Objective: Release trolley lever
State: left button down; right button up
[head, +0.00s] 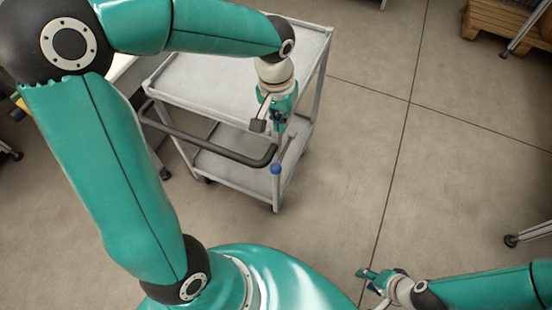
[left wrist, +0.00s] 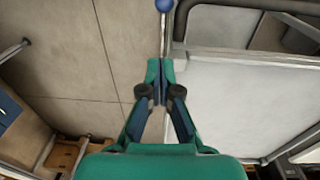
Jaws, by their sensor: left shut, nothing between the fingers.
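The grey trolley (head: 230,85) has two shelves and a dark handle bar (head: 210,148). Its lever has a blue knob (head: 276,169) on a thin pale rod beside the handle's right end. In the left wrist view the blue knob (left wrist: 163,5) is at the top edge, and the rod (left wrist: 164,35) runs down toward my fingertips. My left gripper (head: 279,128) is over the trolley's near right corner, shut and empty; it also shows in the left wrist view (left wrist: 160,78). Contact with the rod is unclear. My right gripper (head: 368,276) is low over the floor, too small to judge.
A wooden pallet (head: 505,22) stands at the upper right. Metal legs (head: 530,234) show at the right edge. A pale surface (head: 122,65) lies left of the trolley, partly hidden by my left arm. The floor right of the trolley is clear.

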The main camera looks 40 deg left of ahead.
pick_arm(q)
jog(key=shift+s+a+r, duration=0.15)
jog(key=shift+a+r, duration=0.25)
jog(key=shift+r, duration=0.15)
send_over(277, 163)
jog(key=w+a, duration=0.1)
jog(key=w, duration=0.1)
notch_tip(277, 163, down, 10)
jog(key=shift+f+b, duration=0.1)
jog(key=shift+b, duration=0.35)
jog(key=shift+s+d+f, duration=0.15)
jog(key=shift+s+f, duration=0.15)
jog(key=shift+f, duration=0.2)
jog(key=shift+s+d+f, duration=0.1)
jog(key=shift+s+f, duration=0.2)
jog(key=shift+f, duration=0.2)
jog(key=shift+s+d+f, duration=0.2)
jog(key=shift+s+f, duration=0.2)
jog(key=shift+f, duration=0.2)
